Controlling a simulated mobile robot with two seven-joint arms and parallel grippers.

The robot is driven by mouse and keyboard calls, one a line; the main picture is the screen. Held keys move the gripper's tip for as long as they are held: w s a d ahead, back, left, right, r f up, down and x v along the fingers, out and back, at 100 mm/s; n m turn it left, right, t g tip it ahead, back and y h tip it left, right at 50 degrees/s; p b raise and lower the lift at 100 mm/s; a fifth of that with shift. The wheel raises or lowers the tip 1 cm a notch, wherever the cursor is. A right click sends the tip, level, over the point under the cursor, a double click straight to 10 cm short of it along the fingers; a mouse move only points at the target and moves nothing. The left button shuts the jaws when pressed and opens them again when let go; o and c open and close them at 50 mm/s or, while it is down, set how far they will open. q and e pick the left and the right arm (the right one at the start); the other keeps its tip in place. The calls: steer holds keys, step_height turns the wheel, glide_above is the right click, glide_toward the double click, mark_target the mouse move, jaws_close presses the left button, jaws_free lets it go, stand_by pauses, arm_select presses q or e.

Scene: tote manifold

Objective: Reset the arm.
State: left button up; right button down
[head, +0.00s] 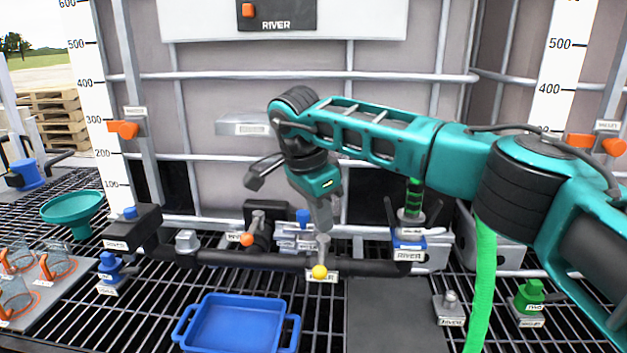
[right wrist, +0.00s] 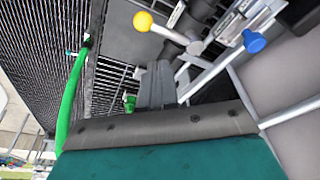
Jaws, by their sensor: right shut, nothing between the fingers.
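My right arm comes in from the right in the head view and reaches across to the middle, its forearm bent down at the wrist. My right gripper (head: 323,226) points down, shut and empty, in front of the tank and close above the yellow-knobbed valve (head: 320,271). I cannot tell from the head view whether it touches that valve's stem. In the right wrist view the grey fingers (right wrist: 156,84) are together with nothing held, and the yellow knob (right wrist: 143,21) shows up and to the left of them. My left gripper is in neither view.
A dark manifold pipe (head: 220,258) runs across behind a blue tray (head: 240,325). Valves with orange (head: 247,239) and blue (head: 303,216) handles stand near it. A green hose (head: 482,290) hangs at right. A teal funnel (head: 73,210) and glass beakers (head: 57,262) are at left.

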steer(key=s+a+f+g+y, duration=0.2)
steer(key=s+a+f+y, duration=0.25)
steer(key=a+f, duration=0.35)
steer(key=s+a+f+m+g+y, duration=0.2)
steer(key=s+a+m+g+y, duration=0.3)
steer(key=s+a+y, duration=0.8)
steer(key=w+d+f+n+t+h, duration=0.25)
steer(key=d+n+t, duration=0.7)
steer(key=n, duration=0.75)
steer(key=w+d+f+n+t+h, duration=0.1)
steer(key=w+d+f+n+t, duration=0.35)
steer(key=n+t, duration=1.05)
steer(key=s+d+f+m+g+h, duration=0.8)
steer(key=s+d+f+m, duration=0.3)
steer(key=s+d+f, duration=0.4)
steer(key=s+d+h, duration=0.1)
steer(key=d, duration=0.3)
steer(key=shift+s+f+m, duration=0.2)
steer(key=shift+s+m, duration=0.05)
steer(key=shift+m, duration=0.15)
